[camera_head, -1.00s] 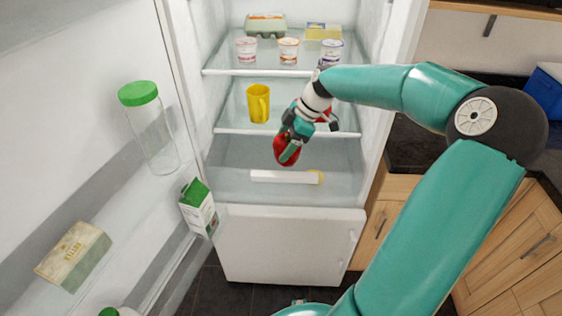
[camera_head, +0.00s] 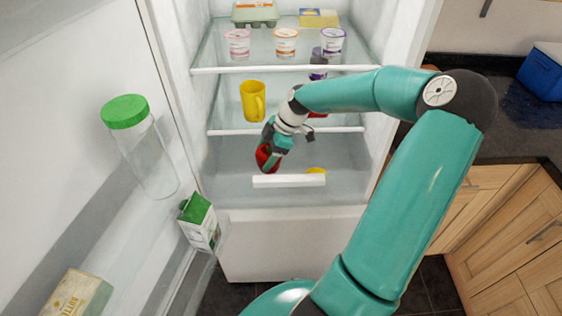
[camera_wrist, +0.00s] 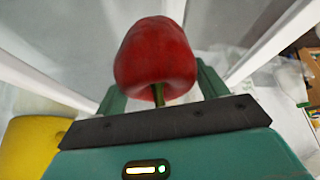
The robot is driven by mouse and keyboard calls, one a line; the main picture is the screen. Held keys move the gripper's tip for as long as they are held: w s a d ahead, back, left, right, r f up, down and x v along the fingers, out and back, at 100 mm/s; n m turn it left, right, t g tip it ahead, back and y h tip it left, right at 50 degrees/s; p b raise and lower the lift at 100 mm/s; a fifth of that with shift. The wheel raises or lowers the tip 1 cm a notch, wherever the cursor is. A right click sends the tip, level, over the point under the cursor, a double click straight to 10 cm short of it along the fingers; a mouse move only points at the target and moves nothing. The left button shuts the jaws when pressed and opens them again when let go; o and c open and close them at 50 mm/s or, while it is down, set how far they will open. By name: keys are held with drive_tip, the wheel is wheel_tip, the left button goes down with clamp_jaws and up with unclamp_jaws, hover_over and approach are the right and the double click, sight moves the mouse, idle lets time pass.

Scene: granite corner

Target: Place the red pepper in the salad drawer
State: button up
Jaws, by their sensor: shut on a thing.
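The red pepper (camera_head: 264,158) is held in my gripper (camera_head: 271,152), low in the fridge and just above and left of the drawer handle in the head view. In the wrist view the pepper (camera_wrist: 155,58) sits between the two green fingers (camera_wrist: 157,92), its stem toward the palm. The clear salad drawer (camera_head: 225,187) has a white handle (camera_head: 289,181) and lies under the lower shelf. A yellow thing (camera_head: 316,171) shows just behind the handle, mostly hidden. I cannot tell whether the pepper is inside the drawer's rim.
A yellow mug (camera_head: 253,101) stands on the lower shelf (camera_head: 225,131), close above my gripper. Yogurt pots (camera_head: 286,42) and an egg box (camera_head: 254,12) are higher. The open door at left holds a green-lidded jar (camera_head: 139,145), a carton (camera_head: 199,223) and butter (camera_head: 78,295).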

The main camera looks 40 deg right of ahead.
drive_tip(key=f, duration=0.6)
drive_tip(key=shift+w+f, duration=0.25)
drive_tip(key=shift+s+f, duration=0.15)
drive_tip(key=shift+f, duration=1.85)
drive_tip(key=o, duration=0.8)
drive_tip(key=shift+f, duration=0.1)
drive_tip(key=v, duration=1.2)
